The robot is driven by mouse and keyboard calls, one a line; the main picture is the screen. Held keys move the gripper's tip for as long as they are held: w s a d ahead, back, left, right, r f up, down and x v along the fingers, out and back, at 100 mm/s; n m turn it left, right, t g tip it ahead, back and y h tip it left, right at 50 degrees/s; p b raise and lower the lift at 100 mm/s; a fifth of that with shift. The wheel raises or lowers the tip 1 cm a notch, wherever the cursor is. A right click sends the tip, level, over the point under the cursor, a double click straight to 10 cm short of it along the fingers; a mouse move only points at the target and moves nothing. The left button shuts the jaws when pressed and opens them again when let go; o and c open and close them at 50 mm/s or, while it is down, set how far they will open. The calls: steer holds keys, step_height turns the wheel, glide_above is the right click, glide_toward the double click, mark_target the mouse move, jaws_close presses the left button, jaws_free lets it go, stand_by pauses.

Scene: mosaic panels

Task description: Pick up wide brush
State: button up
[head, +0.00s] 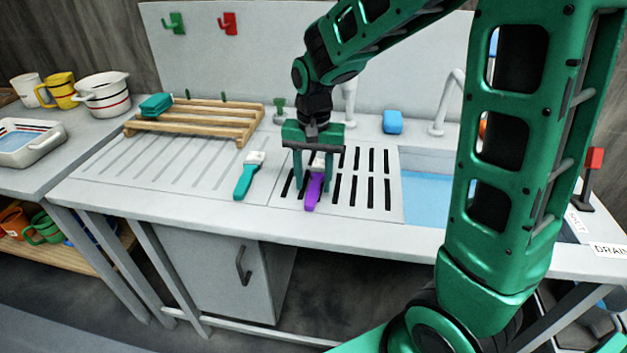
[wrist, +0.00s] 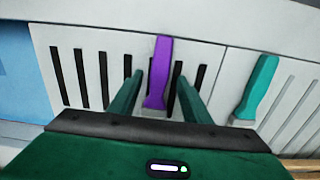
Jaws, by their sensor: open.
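A brush with a purple handle (head: 314,192) lies on the slotted drain panel of the sink counter; it also shows in the wrist view (wrist: 160,72). A brush with a teal handle (head: 244,182) and a pale head lies to its left on the counter, and shows at the right in the wrist view (wrist: 256,90). I cannot tell which of the two is the wide one. My gripper (head: 313,187) is open and points down over the purple brush. In the wrist view its fingers (wrist: 159,78) stand on either side of the purple handle, with gaps. The purple brush's head is partly hidden.
A wooden rack (head: 205,118) with a teal item stands at the back left. A blue sponge (head: 393,121) lies behind the basin (head: 428,196), which holds blue water. A white faucet (head: 446,105) rises behind it. The ribbed drainboard (head: 150,165) at left is mostly clear.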

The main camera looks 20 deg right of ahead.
steer(key=shift+f, duration=0.5)
jaws_close()
steer(key=shift+r, duration=0.2)
